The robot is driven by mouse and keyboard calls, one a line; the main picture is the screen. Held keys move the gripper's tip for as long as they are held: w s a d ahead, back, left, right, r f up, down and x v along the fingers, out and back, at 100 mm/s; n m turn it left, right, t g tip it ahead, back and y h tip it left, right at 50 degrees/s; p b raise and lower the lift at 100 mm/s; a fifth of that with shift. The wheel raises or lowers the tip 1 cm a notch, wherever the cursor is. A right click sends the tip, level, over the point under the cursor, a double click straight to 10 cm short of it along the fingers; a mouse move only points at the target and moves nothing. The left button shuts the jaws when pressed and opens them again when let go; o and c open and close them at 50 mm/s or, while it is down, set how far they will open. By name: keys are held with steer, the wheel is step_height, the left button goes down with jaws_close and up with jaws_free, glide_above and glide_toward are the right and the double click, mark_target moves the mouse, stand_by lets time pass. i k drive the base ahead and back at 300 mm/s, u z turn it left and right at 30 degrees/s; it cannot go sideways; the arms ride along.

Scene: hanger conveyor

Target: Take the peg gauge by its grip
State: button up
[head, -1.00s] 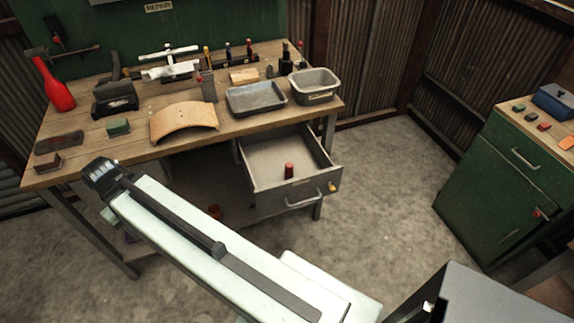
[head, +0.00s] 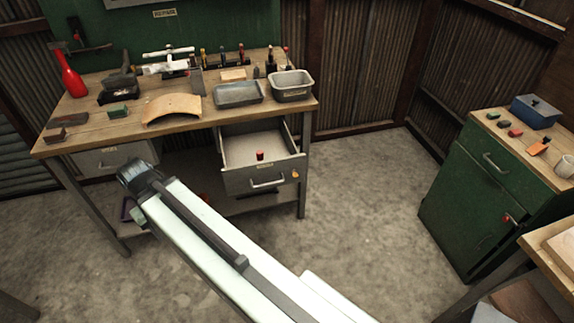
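I cannot tell for certain which thing is the peg gauge. A small red-topped cylinder (head: 260,155) stands upright in the open drawer (head: 262,180) under the workbench (head: 192,122). Several small tools with coloured handles (head: 222,55) stand in a row at the back of the bench; they are too small to identify. My pale arm reaches from the bottom of the picture toward the upper left and ends in a dark joint in front of the bench. No gripper fingers show, and nothing is seen held.
A green cabinet (head: 470,215) stands at right, with another table edge (head: 535,250) nearer. Concrete floor (head: 365,190) between is clear.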

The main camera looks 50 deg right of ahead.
mark_target(259, 153)
steer(key=u, duration=0.2)
steer(key=i, duration=0.85)
steer(key=z, duration=0.1)
